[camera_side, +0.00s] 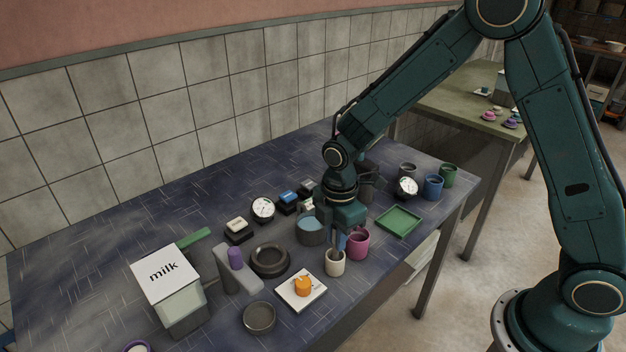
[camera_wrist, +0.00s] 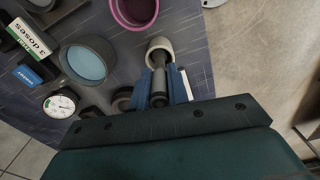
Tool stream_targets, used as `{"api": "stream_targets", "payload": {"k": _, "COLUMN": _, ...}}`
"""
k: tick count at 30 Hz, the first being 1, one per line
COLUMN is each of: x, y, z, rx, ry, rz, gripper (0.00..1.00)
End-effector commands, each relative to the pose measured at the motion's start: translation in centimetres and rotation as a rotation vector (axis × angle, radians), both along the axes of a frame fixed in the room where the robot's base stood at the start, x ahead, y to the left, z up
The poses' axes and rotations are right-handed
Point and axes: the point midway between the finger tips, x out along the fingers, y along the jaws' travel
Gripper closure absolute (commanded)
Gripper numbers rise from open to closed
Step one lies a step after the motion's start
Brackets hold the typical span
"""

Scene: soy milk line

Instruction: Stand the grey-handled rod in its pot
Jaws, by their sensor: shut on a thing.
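My gripper (camera_side: 341,240) hangs over the front half of the blue table, above a small cream pot (camera_side: 335,266). In the wrist view its blue fingers (camera_wrist: 163,76) are shut on a dark grey-handled rod (camera_wrist: 159,87). The rod points away from the jaws toward the mouth of the cream pot (camera_wrist: 164,43). Its far end overlaps the opening and looks to be at or inside the rim; how deep it is I cannot tell. In the side view the rod is largely hidden by the fingers. The pot stands upright.
A pink mug (camera_side: 358,244) stands close beside the pot, and a grey pot with a light-blue inside (camera_side: 311,229) is behind. A white plate (camera_side: 288,292) with an orange piece lies in front. A green tray (camera_side: 399,220) is to the right, near the table edge.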

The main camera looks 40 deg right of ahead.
Motion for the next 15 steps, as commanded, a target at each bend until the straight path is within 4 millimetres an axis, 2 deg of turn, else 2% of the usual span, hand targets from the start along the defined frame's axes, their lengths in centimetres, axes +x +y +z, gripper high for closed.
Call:
{"api": "stream_targets", "payload": {"k": 2, "x": 0.0, "y": 0.0, "z": 0.0, "rx": 0.0, "ry": 0.0, "rz": 0.0, "gripper": 1.0}}
{"api": "stream_targets", "payload": {"k": 3, "x": 0.0, "y": 0.0, "z": 0.01, "rx": 0.0, "ry": 0.0, "rz": 0.0, "gripper": 0.79}}
{"api": "stream_targets", "payload": {"k": 6, "x": 0.0, "y": 0.0, "z": 0.01, "rx": 0.0, "ry": 0.0, "rz": 0.0, "gripper": 0.6}}
{"api": "stream_targets", "payload": {"k": 15, "x": 0.0, "y": 0.0, "z": 0.04, "rx": 0.0, "ry": 0.0, "rz": 0.0, "gripper": 0.58}}
